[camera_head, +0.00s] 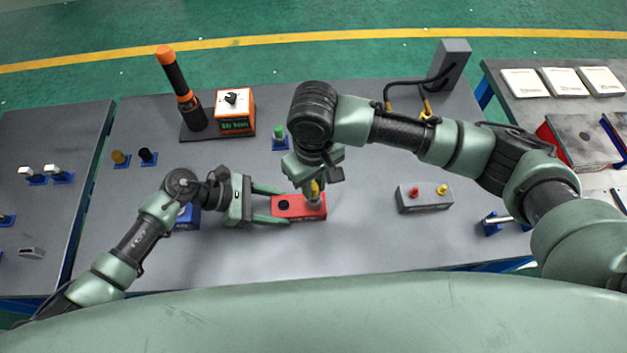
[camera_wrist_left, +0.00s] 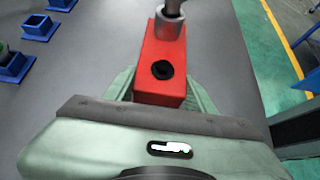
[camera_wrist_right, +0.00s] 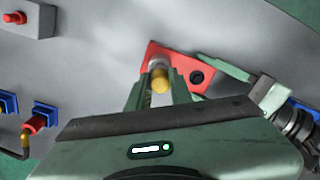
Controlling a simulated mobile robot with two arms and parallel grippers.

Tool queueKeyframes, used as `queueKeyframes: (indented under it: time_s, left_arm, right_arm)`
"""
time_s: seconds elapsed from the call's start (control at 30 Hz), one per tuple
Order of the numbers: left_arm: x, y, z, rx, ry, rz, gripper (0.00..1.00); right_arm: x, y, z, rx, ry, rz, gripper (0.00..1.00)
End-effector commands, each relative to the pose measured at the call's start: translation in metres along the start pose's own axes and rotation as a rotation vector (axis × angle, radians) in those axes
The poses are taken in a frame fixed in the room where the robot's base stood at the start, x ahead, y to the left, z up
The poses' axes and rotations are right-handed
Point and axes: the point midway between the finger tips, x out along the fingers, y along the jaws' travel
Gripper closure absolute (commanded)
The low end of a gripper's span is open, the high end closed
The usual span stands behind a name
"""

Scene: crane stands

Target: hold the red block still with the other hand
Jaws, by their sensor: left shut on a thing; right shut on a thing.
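The red block (camera_head: 297,207) lies on the central table, with a black round socket and a grey metal post on top. My left gripper (camera_head: 278,206) comes from the left and is shut on the block, one finger along each long side. The left wrist view shows the block (camera_wrist_left: 152,91) between its fingers, the post (camera_wrist_left: 170,22) at the far end. My right gripper (camera_head: 314,188) points down over the block's right end, shut on a yellow-topped plug (camera_wrist_right: 160,80). The plug is at the post; how deep it sits is hidden.
A grey block (camera_head: 424,199) with red and yellow plugs stands to the right. An orange box (camera_head: 235,111) and an orange-topped black tool (camera_head: 177,85) stand at the back left. A green-topped piece (camera_head: 279,137) stands behind the red block. The front table strip is clear.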

Motion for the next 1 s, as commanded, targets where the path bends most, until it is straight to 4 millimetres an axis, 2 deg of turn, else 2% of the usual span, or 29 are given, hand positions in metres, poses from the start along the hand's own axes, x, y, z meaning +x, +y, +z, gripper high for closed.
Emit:
queueKeyframes:
  time_s: [0.9, 0.93, 1.0]
  left_arm:
    - [0.000, 0.000, 0.000, 0.000, 0.000, 0.000, 1.00]
    - [0.000, 0.000, 0.000, 0.000, 0.000, 0.000, 1.00]
    - [0.000, 0.000, 0.000, 0.000, 0.000, 0.000, 1.00]
  right_arm:
    - [0.021, 0.000, 0.000, -0.001, -0.001, 0.000, 1.00]
    - [0.021, 0.000, 0.000, 0.000, -0.001, 0.000, 0.77]
    - [0.021, 0.000, 0.000, 0.000, -0.001, 0.001, 0.57]
